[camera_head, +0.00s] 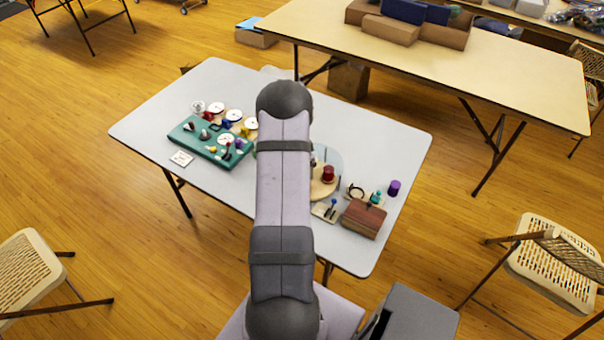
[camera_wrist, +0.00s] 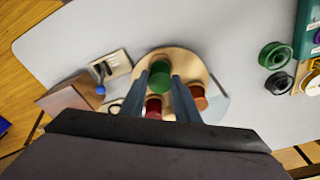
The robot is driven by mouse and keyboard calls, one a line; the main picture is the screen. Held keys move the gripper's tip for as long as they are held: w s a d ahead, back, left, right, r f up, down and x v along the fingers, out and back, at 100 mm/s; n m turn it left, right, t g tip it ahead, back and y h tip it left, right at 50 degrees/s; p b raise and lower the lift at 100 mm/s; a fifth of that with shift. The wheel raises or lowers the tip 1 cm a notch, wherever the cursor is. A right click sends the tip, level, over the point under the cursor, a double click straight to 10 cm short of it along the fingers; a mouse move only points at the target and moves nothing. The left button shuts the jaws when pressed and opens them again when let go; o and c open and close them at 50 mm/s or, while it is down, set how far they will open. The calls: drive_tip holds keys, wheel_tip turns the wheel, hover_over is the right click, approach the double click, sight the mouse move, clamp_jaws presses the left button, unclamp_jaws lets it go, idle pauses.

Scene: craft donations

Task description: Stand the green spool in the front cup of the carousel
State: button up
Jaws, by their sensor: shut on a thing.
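The green spool (camera_wrist: 160,70) shows in the wrist view between the tips of my gripper (camera_wrist: 160,82), which is shut on it. It is seen end-on over the pale wooden carousel (camera_wrist: 186,59); whether its base is in a cup or above one I cannot tell. A red spool (camera_wrist: 153,103) and an orange-brown spool (camera_wrist: 198,97) are on the carousel close to my fingers. In the head view the carousel (camera_head: 317,192) is partly hidden behind my arm. The red spool (camera_head: 328,174) stands there on its right side. My gripper and the green spool are hidden in that view.
A brown box (camera_head: 363,218), a small plate with a blue-knobbed lever (camera_wrist: 100,90) and a purple spool (camera_head: 394,187) stand to the carousel's right in the head view. A green board (camera_head: 188,134) with small parts lies left. The grey table's (camera_head: 375,138) far right is clear.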

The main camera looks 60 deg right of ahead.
drive_tip(key=shift+f+b, duration=0.6)
drive_tip(key=shift+f, duration=0.35)
drive_tip(key=o, duration=0.9)
drive_tip(key=shift+r+p, duration=2.35)
drive_tip(key=shift+r, duration=1.45)
